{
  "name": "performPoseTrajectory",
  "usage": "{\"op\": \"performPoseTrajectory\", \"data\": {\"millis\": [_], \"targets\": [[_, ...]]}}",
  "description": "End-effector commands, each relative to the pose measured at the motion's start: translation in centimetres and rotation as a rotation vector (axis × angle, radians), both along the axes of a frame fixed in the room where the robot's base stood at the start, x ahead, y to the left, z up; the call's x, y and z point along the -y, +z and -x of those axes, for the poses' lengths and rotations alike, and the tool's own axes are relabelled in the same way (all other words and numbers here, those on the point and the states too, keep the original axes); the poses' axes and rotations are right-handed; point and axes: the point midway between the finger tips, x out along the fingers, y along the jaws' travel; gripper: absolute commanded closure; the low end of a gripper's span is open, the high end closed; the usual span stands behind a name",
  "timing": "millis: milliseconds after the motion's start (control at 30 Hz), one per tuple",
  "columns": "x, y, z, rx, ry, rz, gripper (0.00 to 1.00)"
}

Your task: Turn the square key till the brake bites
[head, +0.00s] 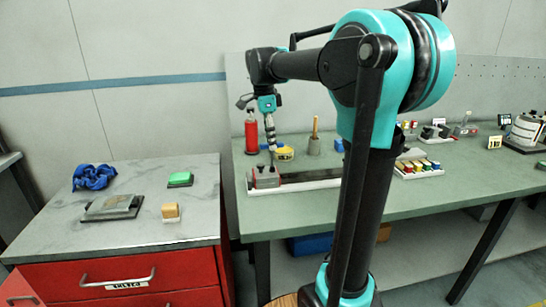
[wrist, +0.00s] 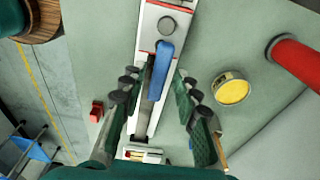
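The label magazine is a long white rail with a dark slot; in the wrist view its white body (wrist: 147,38) runs down the middle, and in the head view (head: 318,184) it lies on the green bench. A blue, lever-like piece (wrist: 161,70) stands over the rail, beside a grey round knob (wrist: 167,25). I cannot tell which of these, if either, is the square key. My gripper (wrist: 158,85) is open, its dark padded fingers on either side of the rail, with nothing visibly held. In the head view my gripper (head: 272,152) points down over the rail's left end.
A red bottle (head: 251,135) and a yellow tin (head: 285,155) stand behind the rail. A wooden-handled tool (head: 314,140) is close by. A rack of coloured pieces (head: 418,168) is to the right. The cabinet left holds a blue cloth (head: 93,176) and small blocks.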

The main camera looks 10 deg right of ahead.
Motion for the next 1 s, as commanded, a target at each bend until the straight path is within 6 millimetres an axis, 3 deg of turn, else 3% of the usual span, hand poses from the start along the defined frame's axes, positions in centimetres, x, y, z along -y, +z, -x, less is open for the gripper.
{"op": "performPoseTrajectory", "data": {"millis": [200, 400, 833, 1000], "targets": [[0.5, -3.7, 0.0, 0.000, -0.001, 0.000, 0.69], [0.7, -5.9, 0.0, 0.000, -0.001, 0.000, 0.69], [0.8, -6.7, 0.0, 0.000, 0.000, 0.000, 0.69], [0.8, -6.7, 0.0, 0.000, 0.000, 0.000, 0.90]]}}
